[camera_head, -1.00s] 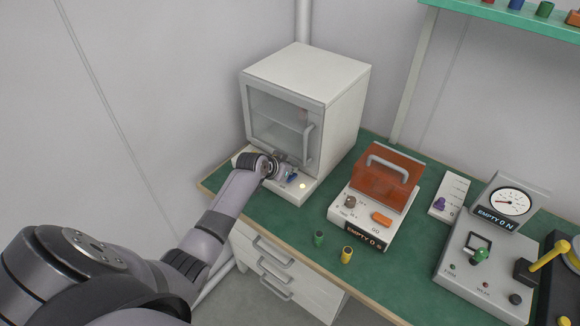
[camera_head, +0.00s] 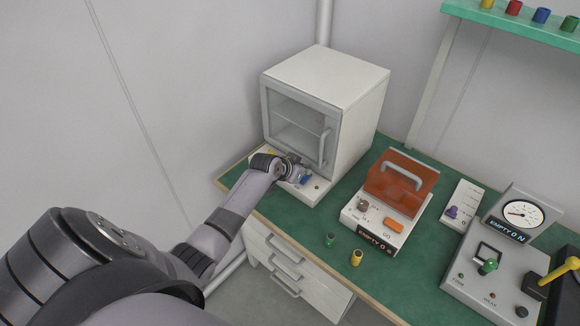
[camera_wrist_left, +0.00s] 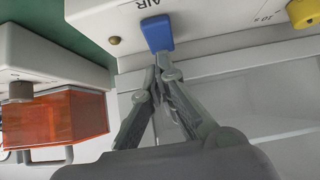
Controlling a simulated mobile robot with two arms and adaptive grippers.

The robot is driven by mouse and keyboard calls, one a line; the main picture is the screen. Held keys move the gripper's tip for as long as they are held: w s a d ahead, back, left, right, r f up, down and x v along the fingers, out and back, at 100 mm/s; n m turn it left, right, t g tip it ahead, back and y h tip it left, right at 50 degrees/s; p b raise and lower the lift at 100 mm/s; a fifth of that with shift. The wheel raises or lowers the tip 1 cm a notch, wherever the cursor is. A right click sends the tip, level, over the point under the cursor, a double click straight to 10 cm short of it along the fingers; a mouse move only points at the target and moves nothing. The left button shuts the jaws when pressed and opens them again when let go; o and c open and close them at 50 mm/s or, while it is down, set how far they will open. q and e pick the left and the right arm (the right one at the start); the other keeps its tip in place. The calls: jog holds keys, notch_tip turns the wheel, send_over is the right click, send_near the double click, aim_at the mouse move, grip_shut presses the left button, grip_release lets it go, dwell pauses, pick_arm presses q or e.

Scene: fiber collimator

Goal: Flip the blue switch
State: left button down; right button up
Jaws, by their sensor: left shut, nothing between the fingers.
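The blue switch (camera_head: 305,179) is on the front base panel of the white cabinet (camera_head: 345,130) with a glass door. In the left wrist view the blue switch (camera_wrist_left: 157,33) stands under the label "AIR". My left gripper (camera_head: 293,168) is at that panel, just left of the switch in the head view. In the wrist view its closed fingertips (camera_wrist_left: 164,62) are at the switch's lower end, touching it or very near. Nothing is held between them. My right gripper is not in view.
A small round lamp (camera_head: 317,187) beside the switch looks unlit. A yellow knob (camera_wrist_left: 304,13) is on the same panel. An orange-lidded device (camera_head: 400,175), green (camera_head: 330,240) and yellow (camera_head: 357,258) cylinders and a gauge box (camera_head: 522,213) stand on the green bench.

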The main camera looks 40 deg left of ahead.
aim_at(304, 181)
pick_arm(q)
notch_tip(304, 181, up, 3)
jog(key=shift+r+p, duration=0.1)
jog(key=shift+p, duration=0.65)
jog(key=shift+s+a+b, duration=0.2)
jog(key=shift+s+b, duration=0.3)
jog(key=shift+s, duration=0.45)
jog(key=b+v, duration=0.1)
jog(key=v, duration=0.7)
jog(key=shift+s+f, duration=0.2)
jog(key=shift+s, duration=0.35)
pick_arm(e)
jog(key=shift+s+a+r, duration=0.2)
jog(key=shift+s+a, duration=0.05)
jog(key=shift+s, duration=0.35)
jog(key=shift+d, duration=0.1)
